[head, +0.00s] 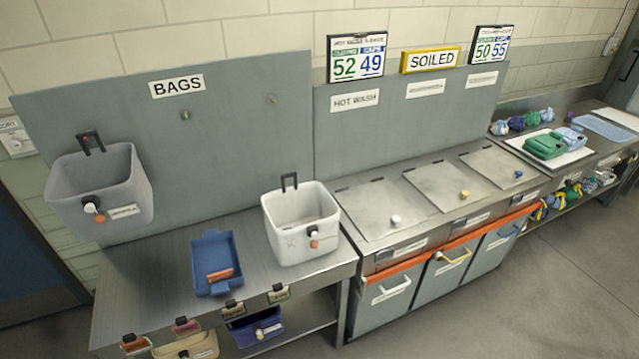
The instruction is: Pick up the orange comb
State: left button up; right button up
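A small orange bar-shaped thing (220,274), which looks like the comb, lies in the blue tray (203,250) on the metal bench at the left. It is too small for me to make out any teeth. Neither of my grippers is in view.
A white bin (301,223) with a black hook stands on the bench right of the blue tray. A grey bin (100,190) hangs on the BAGS panel (230,130). Lidded steel counters (388,212) adjoin to the right. The bench (150,285) is bare left of the tray.

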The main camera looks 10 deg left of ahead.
aim_at(226, 273)
jog(key=u, duration=1.25)
